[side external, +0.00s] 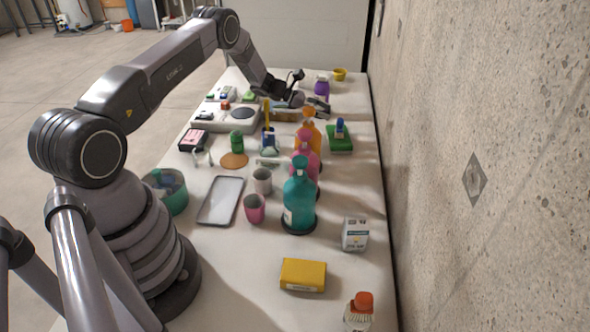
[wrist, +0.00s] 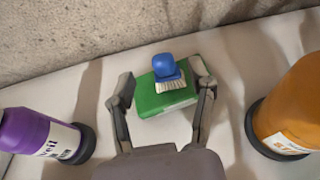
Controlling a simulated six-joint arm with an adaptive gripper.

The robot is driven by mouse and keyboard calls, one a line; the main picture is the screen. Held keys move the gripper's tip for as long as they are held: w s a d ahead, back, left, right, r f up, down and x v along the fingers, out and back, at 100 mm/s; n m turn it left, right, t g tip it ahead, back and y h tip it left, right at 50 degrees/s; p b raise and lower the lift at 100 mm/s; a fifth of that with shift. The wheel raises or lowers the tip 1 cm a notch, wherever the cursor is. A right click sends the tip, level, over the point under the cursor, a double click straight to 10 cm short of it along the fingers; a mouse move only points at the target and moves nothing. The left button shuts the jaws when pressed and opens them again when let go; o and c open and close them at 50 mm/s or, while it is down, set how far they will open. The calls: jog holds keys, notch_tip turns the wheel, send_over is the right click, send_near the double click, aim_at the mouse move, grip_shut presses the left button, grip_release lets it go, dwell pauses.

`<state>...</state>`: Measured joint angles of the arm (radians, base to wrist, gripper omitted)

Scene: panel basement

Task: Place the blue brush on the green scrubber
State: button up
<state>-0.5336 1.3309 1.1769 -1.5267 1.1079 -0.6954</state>
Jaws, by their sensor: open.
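The blue brush (wrist: 164,66) stands on top of the green scrubber (wrist: 160,98), its white bristles down against the green surface. In the side view the brush (side external: 340,126) and scrubber (side external: 340,143) are near the wall, right of the orange bottle. My gripper (side external: 298,88) is open and empty, raised over the table to the upper left of them in the side view. In the wrist view my gripper's fingers (wrist: 161,86) appear either side of the scrubber and brush, but the side view shows them apart from both.
The orange bottle (wrist: 292,112) is right of my fingers in the wrist view, and the purple bottle (wrist: 42,136) is left. Pink (side external: 305,158) and teal (side external: 299,200) bottles stand nearer the front. The concrete wall (side external: 490,150) runs close behind the scrubber. Bare table lies around the scrubber.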

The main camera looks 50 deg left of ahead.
jog(key=v, duration=0.6)
jog(key=s+d+r+m+g+y, duration=0.1)
jog(key=s+d+r+m+g, duration=0.1)
jog(key=s+d+r+m, duration=0.45)
jog(key=s+d+r+m+g, duration=0.2)
jog(key=d+r, duration=0.2)
jog(key=r, duration=0.5)
jog(key=s+d+r+m+g+y, duration=0.1)
jog(key=s+d+r+m+g, duration=0.1)
jog(key=s+d+r+m, duration=0.45)
jog(key=s+d+r+m+y, duration=0.3)
jog(key=s+r+m+y, duration=0.15)
jog(key=s+r, duration=0.5)
jog(key=s+f+m+t+y, duration=0.2)
jog(key=s+m, duration=0.5)
jog(key=s, duration=0.9)
jog(key=shift+a+y, duration=0.45)
